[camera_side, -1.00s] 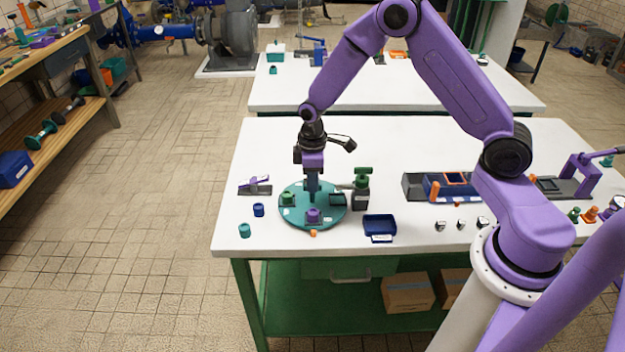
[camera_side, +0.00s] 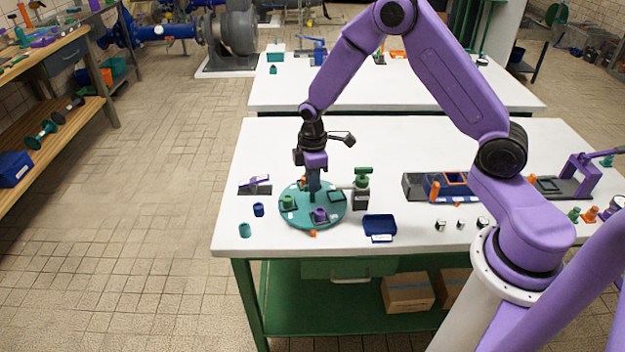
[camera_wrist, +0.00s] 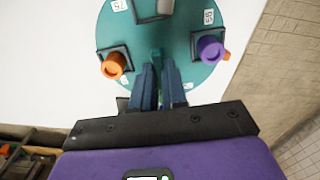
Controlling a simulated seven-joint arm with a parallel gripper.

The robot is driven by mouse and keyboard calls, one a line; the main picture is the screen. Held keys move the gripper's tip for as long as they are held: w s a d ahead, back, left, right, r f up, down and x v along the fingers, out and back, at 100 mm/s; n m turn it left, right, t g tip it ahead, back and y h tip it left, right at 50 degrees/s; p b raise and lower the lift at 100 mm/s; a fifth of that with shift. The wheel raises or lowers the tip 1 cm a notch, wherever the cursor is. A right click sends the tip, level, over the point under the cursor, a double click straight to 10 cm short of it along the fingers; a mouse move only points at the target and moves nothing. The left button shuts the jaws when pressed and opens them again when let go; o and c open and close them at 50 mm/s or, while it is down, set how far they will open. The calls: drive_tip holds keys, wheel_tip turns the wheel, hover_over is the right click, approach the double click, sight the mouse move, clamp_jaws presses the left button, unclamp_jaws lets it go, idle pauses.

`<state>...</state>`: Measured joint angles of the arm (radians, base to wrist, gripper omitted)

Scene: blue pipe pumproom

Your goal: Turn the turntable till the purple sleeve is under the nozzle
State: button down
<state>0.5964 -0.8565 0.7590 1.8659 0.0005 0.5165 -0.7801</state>
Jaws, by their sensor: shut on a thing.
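The teal turntable (camera_side: 297,221) lies on the white bench. Its purple sleeve (camera_side: 320,215) sits in a dark holder at the front, slightly right of centre; it also shows at the right in the wrist view (camera_wrist: 210,48). A green sleeve (camera_side: 288,202) is at the left, and an orange sleeve (camera_wrist: 113,65) is at the back. A dark holder at the right (camera_side: 337,197) looks empty. The nozzle (camera_side: 346,186) reaches in from a green-topped stand at the back right; the purple sleeve is away from it. My gripper (camera_side: 313,198) points down, shut on the turntable's teal post (camera_wrist: 157,56).
The green-topped dispenser stand (camera_side: 362,190) is close to the disc's right edge. A blue tray (camera_side: 380,226) is at front right. A blue cup (camera_side: 258,210) and a teal cup (camera_side: 245,230) stand at left. An orange marker (camera_side: 313,233) sits at the disc's front edge.

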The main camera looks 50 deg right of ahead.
drive_tip(key=shift+n, duration=7.5)
drive_tip(key=c, duration=1.2)
unclamp_jaws()
drive_tip(key=shift+o, duration=0.2)
drive_tip(key=shift+r, duration=0.1)
